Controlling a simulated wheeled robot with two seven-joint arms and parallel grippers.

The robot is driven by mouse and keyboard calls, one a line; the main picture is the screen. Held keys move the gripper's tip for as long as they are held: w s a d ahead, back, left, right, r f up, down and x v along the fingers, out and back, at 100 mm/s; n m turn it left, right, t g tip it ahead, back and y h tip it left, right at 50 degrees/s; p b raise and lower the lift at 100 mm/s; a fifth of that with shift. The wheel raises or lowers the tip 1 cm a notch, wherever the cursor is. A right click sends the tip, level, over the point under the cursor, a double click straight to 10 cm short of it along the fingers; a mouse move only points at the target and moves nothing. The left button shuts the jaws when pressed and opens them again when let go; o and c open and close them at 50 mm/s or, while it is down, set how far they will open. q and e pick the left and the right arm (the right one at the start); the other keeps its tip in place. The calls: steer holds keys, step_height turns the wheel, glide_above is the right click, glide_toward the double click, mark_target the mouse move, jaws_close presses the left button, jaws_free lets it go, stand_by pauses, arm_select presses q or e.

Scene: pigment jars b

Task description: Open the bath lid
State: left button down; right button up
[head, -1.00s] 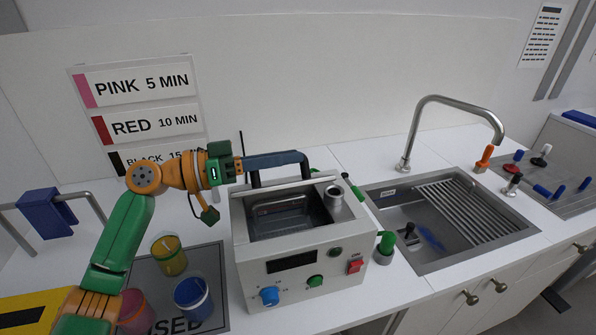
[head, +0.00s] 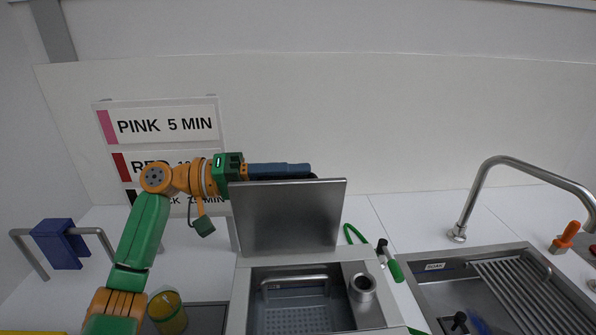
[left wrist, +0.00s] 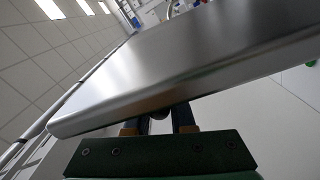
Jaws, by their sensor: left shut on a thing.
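The bath lid (head: 288,218) is a flat steel plate. It stands raised, close to upright, at the back of the bath (head: 362,268), with its broad face toward me in the head view. The bath's opening shows uncovered, with a perforated steel basket (head: 297,318) inside. My left gripper (head: 300,171) is at the lid's top edge, its blue fingers partly behind the plate. In the left wrist view the lid (left wrist: 190,60) fills much of the picture, and the gripper (left wrist: 160,122) is shut on its handle, mostly hidden. My right gripper is not in view.
A steel cup (head: 362,287) sits at the bath's right rim. A sink (head: 430,298) with a tall tap (head: 465,215) is to the right. A sign rack (head: 165,125) stands behind my left arm. A yellow jar (head: 167,312) is at lower left.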

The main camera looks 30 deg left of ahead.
arm_select(q)
steer(key=shift+w+a+f+n+p, duration=0.3)
steer(key=shift+w+a+f+n, duration=0.2)
steer(key=shift+w+n, duration=0.25)
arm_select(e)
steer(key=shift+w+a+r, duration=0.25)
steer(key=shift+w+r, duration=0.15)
arm_select(q)
steer(key=shift+f, duration=0.1)
steer(key=c, duration=1.1)
jaws_free()
steer(key=o, duration=0.3)
steer(key=b+v, duration=0.3)
steer(key=v, duration=0.4)
steer(key=shift+w+a+b, duration=0.2)
steer(key=shift+b, duration=0.1)
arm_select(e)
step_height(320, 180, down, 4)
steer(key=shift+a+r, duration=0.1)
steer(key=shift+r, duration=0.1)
